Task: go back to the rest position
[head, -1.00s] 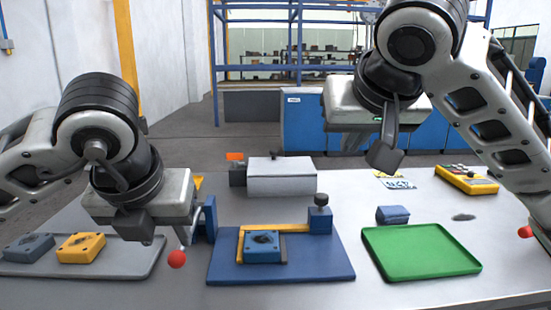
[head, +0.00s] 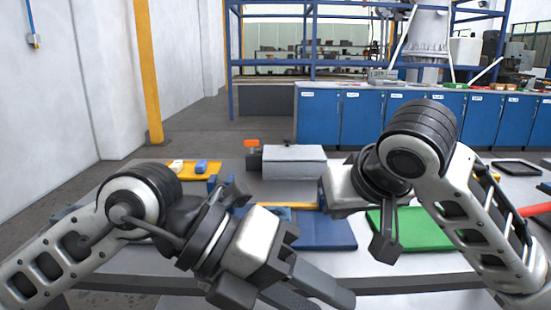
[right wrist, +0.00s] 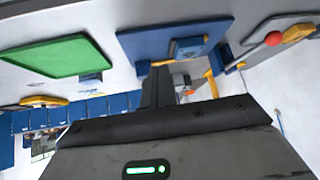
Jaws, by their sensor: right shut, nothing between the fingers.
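My right gripper (head: 385,248) hangs fingers down above the table, between the blue board and the green tray in the head view. Its dark fingers are together and hold nothing. In the right wrist view the shut fingers (right wrist: 157,90) stand out dark in front of the blue board. My left gripper (head: 303,290) is low in the head view, in front of the blue board, and points to the lower right. Its dark fingers are partly cut off by the lower edge, and their opening is unclear.
The blue board (head: 325,235) and green tray (head: 430,232) lie on the grey table. A light grey box (head: 293,160) stands behind the board. A yellow tray (head: 180,176) with small blocks is at the back left. Blue cabinets (head: 361,118) stand behind the table.

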